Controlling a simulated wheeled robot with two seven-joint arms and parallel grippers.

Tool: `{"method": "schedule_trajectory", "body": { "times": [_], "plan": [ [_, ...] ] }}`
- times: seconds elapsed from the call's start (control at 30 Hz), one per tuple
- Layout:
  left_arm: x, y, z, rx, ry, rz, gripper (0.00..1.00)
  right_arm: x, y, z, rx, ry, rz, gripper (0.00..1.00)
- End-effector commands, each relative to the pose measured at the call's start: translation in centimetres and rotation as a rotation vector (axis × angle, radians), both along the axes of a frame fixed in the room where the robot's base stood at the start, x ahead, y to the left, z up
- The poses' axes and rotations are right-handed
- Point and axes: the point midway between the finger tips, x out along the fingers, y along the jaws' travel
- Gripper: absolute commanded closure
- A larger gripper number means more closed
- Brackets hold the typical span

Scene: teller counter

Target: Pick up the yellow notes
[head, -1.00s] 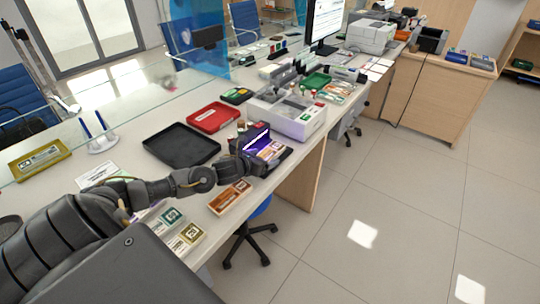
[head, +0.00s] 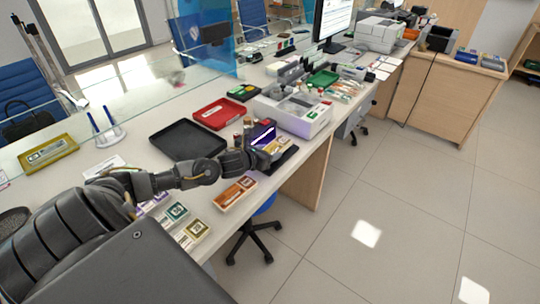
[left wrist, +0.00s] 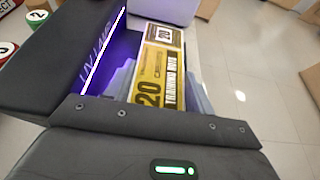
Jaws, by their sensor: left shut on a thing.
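The yellow notes (left wrist: 158,75), marked 20, show in the left wrist view between the pale fingers of my left gripper (left wrist: 160,90), which is shut on them. In the head view the left gripper (head: 255,157) is at the front edge of the counter, beside a dark note checker (head: 263,135) with a purple glow. In the left wrist view the checker's dark panel (left wrist: 60,55) stands close to the left of the fingers. I cannot tell whether the notes still touch the surface below. My right gripper is not in view.
A black tray (head: 188,138) and a red tray (head: 220,113) lie behind the arm. A grey cash drawer (head: 297,112) stands right of the checker. Floor is clear to the right.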

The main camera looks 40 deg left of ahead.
Motion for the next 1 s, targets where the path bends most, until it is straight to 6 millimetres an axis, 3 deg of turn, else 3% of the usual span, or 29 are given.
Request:
{"method": "schedule_trajectory", "body": {
  "times": [0.1,0.4,0.7,1.0],
  "plan": [
    [0.1,0.0,2.1,0.003,-0.006,-0.001,0.7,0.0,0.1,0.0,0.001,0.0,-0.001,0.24],
    [0.8,-5.4,8.3,0.002,-0.011,-0.003,0.7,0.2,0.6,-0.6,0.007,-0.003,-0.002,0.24],
    [1.6,-11.7,10.8,0.001,-0.006,-0.001,0.7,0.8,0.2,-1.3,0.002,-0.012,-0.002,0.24],
    [1.9,-13.8,11.7,0.001,-0.002,0.001,0.7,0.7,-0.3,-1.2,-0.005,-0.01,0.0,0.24]
  ]
}}
